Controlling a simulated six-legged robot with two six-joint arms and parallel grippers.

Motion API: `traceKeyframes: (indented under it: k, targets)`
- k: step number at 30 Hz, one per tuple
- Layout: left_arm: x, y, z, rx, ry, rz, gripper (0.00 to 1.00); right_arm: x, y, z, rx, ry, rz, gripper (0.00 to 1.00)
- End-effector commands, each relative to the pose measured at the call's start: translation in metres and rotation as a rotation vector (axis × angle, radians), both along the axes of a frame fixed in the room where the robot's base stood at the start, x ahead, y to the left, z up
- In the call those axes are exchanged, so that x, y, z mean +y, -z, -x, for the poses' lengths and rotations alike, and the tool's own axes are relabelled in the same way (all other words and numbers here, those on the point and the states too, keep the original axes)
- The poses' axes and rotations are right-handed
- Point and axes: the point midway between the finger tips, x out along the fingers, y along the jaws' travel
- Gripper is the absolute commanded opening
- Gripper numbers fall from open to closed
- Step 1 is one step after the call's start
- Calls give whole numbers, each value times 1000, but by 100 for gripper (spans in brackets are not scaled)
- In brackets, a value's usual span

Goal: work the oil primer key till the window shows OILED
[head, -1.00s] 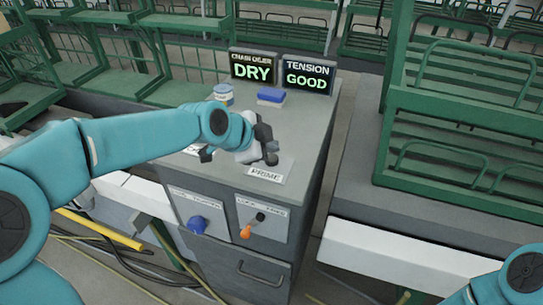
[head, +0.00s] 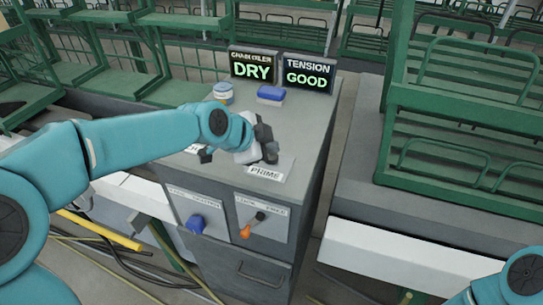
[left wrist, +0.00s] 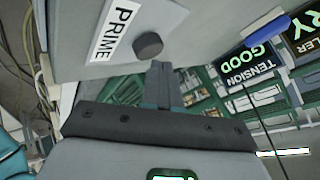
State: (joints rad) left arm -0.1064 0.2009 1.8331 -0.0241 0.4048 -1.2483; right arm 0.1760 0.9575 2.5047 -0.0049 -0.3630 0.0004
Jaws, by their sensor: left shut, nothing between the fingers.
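The chain oiler window (head: 251,69) reads DRY in green letters at the back of the grey cabinet top. The primer key shows in the left wrist view as a dark round knob (left wrist: 148,46) beside the white PRIME label (left wrist: 114,30). The label also shows in the head view (head: 264,172). My left gripper (head: 268,146) is over the cabinet top just behind the label. Its fingers (left wrist: 161,72) are shut and empty, with their tips close to the knob. I cannot tell whether they touch. The right gripper is out of view.
The tension window (head: 306,78) reads GOOD. Green racks (head: 455,110) stand right.

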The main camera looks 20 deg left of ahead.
Motion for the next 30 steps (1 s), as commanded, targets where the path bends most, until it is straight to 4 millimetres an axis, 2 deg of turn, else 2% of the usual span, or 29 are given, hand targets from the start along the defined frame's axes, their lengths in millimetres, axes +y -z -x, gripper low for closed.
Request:
traceKeyframes:
  k: [30]
  targets:
    - [0,8,0,1,1,0,0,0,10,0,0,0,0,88]
